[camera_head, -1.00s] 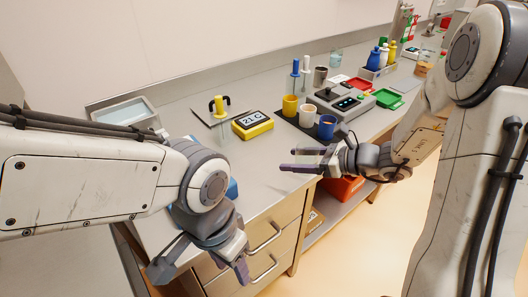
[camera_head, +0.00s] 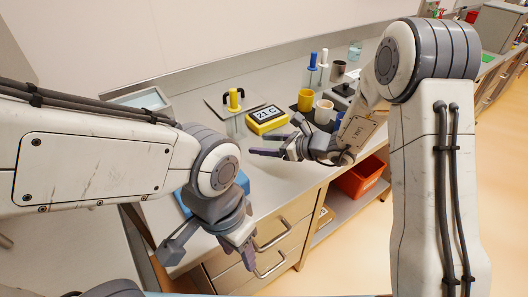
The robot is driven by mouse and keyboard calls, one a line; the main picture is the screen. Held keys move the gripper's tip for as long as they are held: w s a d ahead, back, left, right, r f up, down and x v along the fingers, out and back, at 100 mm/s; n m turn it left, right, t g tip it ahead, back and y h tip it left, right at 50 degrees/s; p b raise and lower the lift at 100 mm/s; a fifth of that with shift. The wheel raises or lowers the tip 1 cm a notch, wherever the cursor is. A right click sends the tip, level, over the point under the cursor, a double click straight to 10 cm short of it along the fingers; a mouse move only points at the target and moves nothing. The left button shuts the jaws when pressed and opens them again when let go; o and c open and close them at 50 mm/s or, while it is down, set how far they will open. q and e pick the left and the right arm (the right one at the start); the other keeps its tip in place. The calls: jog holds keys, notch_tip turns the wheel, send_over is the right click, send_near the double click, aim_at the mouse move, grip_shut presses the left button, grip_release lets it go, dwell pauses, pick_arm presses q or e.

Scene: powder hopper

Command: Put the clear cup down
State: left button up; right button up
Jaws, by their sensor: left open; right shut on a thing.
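My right gripper (camera_head: 264,146) is shut over the counter, in front of the yellow display box, with its fingers pointing left. It is shut on the clear cup, which is see-through and hard to make out against the steel counter. I cannot tell whether the cup's base touches the counter. My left gripper (camera_head: 208,256) is open and empty, pointing down in front of the drawers at the counter's near edge.
The yellow display box (camera_head: 267,120) reading 21 C stands behind my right gripper. A yellow cup (camera_head: 305,100) and a white cup (camera_head: 324,111) stand to its right. A yellow-handled tool (camera_head: 234,100) is at its left. A red bin (camera_head: 360,177) sits on the lower shelf.

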aim_at(264, 159)
notch_tip(264, 159, down, 3)
jog(key=shift+a+f, duration=0.1)
jog(key=shift+f, duration=0.05)
jog(key=shift+f, duration=0.15)
jog(key=o, duration=1.5)
jog(key=shift+c, duration=0.2)
